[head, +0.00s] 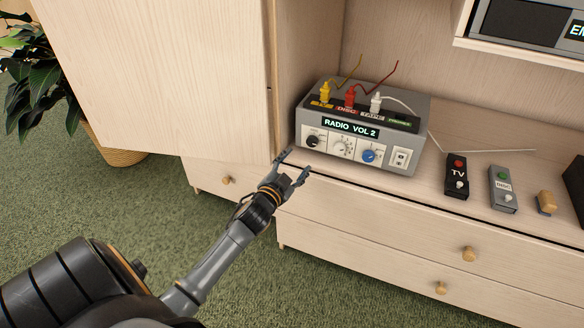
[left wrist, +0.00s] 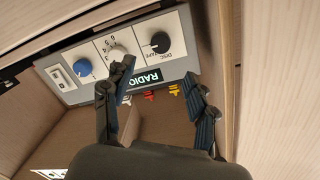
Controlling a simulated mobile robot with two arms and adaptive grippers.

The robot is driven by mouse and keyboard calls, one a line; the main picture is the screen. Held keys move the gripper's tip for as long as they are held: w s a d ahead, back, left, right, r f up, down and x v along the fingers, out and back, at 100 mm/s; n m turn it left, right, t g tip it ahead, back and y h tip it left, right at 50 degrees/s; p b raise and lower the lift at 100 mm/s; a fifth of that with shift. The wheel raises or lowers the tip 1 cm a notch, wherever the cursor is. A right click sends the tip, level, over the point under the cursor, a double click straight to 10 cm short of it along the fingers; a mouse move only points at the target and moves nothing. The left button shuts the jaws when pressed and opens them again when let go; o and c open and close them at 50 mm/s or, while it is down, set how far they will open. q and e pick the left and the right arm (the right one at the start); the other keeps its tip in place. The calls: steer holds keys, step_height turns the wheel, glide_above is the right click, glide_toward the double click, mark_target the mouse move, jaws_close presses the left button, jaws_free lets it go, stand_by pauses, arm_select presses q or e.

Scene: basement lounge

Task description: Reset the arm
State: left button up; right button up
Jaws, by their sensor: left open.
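My left gripper (head: 294,168) is open and empty, in front of the cabinet shelf edge just left of and below the radio box. In the left wrist view its two fingers (left wrist: 160,92) stand apart in front of the radio box's face. The grey radio box (head: 408,133) sits on the shelf with a green display reading "RADIO VOL 2", a black knob, a white knob, a blue knob and a white switch. It shows upside down in the left wrist view (left wrist: 75,92). I see no contact between fingers and knobs in the head view. My right gripper is not in view.
A tall cabinet door (head: 160,70) stands left of the gripper. Drawers with round knobs are below. Green carpet is open at lower left.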

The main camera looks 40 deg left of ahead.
arm_select(q)
steer(key=shift+v, duration=1)
